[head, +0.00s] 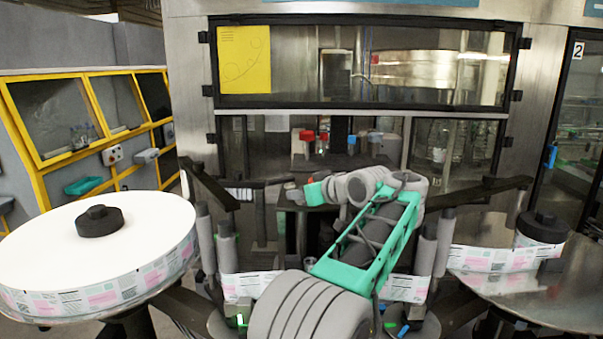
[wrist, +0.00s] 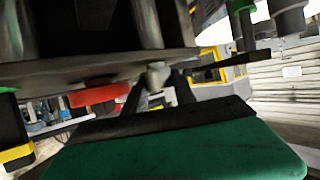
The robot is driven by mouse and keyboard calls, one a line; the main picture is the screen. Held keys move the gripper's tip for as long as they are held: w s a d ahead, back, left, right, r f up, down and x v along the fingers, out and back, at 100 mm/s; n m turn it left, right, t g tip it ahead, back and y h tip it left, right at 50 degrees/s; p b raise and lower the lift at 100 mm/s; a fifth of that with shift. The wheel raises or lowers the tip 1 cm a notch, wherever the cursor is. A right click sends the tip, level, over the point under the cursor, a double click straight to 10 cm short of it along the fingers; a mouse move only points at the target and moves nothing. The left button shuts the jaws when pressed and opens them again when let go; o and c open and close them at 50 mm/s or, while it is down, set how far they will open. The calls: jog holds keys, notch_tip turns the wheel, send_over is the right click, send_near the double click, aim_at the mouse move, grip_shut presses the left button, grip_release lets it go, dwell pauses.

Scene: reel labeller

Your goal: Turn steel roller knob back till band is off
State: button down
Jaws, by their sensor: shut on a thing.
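In the wrist view a small steel knob (wrist: 157,76) sits under a dark plate, between two black fingers. My gripper (wrist: 156,92) appears shut on it. In the head view my gripper (head: 298,193) reaches left from the teal and grey arm to a dark block behind the band. The label band (head: 405,288), white with pink and green print, runs from the large left reel (head: 110,260) toward the small right reel (head: 540,235). My arm hides its middle, so I cannot tell how it lies there. The knob itself is unclear in the head view.
Upright grey rollers (head: 425,256) stand on both sides of my arm, with dark bars (head: 490,190) above. A glazed steel cabinet (head: 545,100) stands behind. Red caps (head: 307,136) and blue caps show inside. A red part (wrist: 98,95) lies left of the fingers.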

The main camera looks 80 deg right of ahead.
jog(key=shift+r+n+t+y+p, duration=0.15)
jog(key=shift+n+t+y+p, duration=0.65)
jog(key=shift+n+y+p, duration=0.3)
jog(key=c, duration=1)
grip_release()
jog(key=shift+w, duration=0.25)
